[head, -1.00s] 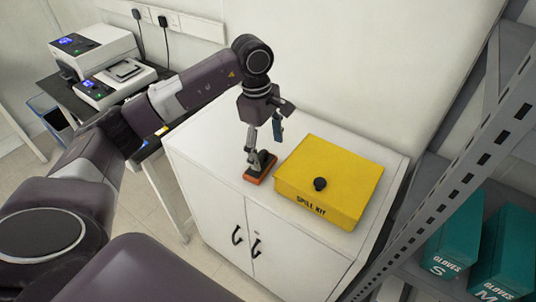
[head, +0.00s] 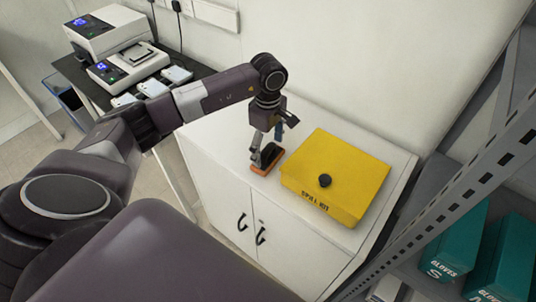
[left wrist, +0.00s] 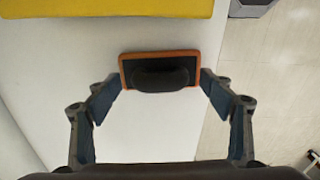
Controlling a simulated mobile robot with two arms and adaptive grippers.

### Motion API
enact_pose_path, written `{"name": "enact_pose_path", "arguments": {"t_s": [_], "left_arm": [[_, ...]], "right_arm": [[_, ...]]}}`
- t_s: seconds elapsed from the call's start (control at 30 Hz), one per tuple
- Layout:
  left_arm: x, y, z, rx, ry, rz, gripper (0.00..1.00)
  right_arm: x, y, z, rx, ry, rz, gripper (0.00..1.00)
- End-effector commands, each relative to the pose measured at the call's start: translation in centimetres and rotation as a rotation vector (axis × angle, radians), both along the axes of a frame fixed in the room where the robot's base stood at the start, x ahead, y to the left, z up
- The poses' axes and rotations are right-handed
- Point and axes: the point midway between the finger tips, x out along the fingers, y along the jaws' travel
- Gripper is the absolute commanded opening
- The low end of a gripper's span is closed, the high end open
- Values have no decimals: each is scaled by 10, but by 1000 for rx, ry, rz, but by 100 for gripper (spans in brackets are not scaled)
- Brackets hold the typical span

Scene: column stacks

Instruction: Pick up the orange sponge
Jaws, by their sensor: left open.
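The orange sponge (head: 261,171), an orange block with a dark top and handle, lies on the white cabinet top beside the yellow spill kit. It also shows in the left wrist view (left wrist: 126,75), near the centre, with its black handle toward me. My left gripper (head: 268,152) points down at the sponge in the head view and partly hides it. My right gripper is in neither view.
The yellow spill kit (head: 340,170) with a black knob stands just right of the sponge on the white cabinet (head: 213,137). A grey shelf rack with teal glove boxes (head: 458,241) is at the right. Lab devices (head: 124,66) stand on a dark table at the back left.

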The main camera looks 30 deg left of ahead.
Motion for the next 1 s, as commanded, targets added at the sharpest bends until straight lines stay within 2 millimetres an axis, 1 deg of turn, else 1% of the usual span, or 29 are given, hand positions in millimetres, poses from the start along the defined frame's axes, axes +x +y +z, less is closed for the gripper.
{"name": "enact_pose_path", "arguments": {"t_s": [0.07, 0.5, 0.83, 0.93, 1.0], "left_arm": [[0, 0, 0, 0, 0, 0, 75], [0, 0, 0, 0, 0, 0, 27], [1, 0, 4, 0, -2, 0, 27], [1, 1, 11, 1, -3, 0, 27], [2, 0, 20, 0, -5, -1, 27]], "right_arm": [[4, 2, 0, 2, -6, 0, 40], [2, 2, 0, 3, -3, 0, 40], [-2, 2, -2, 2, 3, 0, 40], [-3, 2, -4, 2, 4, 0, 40], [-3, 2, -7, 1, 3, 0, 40]]}}
